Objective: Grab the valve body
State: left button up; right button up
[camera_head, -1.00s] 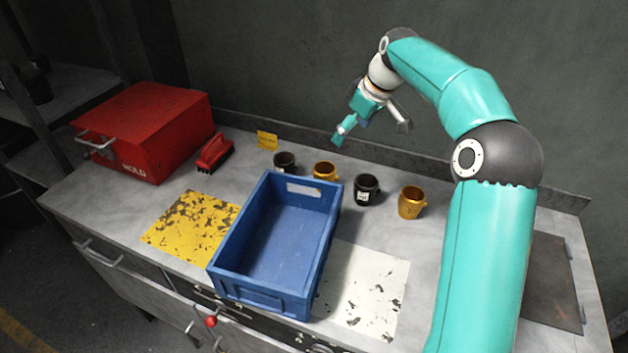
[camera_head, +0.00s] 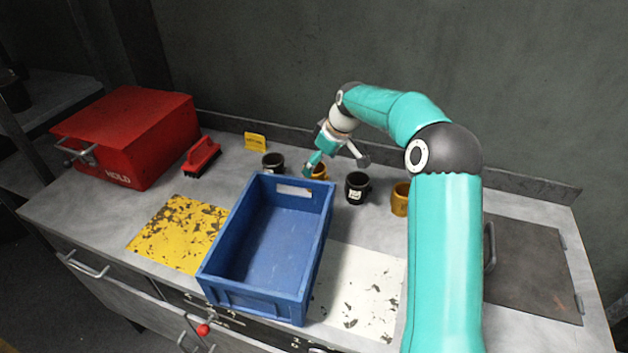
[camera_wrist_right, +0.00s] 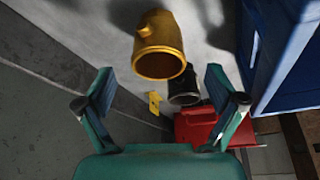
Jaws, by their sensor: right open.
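Several cup-shaped metal parts stand in a row on the bench, and I cannot tell by name which is the valve body. A yellow part (camera_head: 319,173) is under my right gripper (camera_head: 337,165), which is open and empty, with one finger partly covering it. In the right wrist view the same yellow part (camera_wrist_right: 158,48) lies ahead of the open fingers, apart from them, with a black part (camera_wrist_right: 185,90) beyond. In the head view a black part (camera_head: 273,163) stands left, another black part (camera_head: 357,188) right, and a second yellow part (camera_head: 400,198) is partly hidden by my arm. My left gripper is not in view.
A blue crate (camera_head: 210,278), empty, stands close in front of the row. A red box (camera_head: 130,140), a red brush (camera_head: 201,156) and a small yellow sign (camera_head: 255,142) are to the left. The wall rises behind the bench.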

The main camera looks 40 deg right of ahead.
aim_at(315, 172)
jog(key=shift+p+x, duration=0.65)
jog(key=shift+x, duration=1.95)
jog(key=shift+d, duration=0.15)
jog(key=c, duration=1.5)
jog(key=shift+c, duration=0.5)
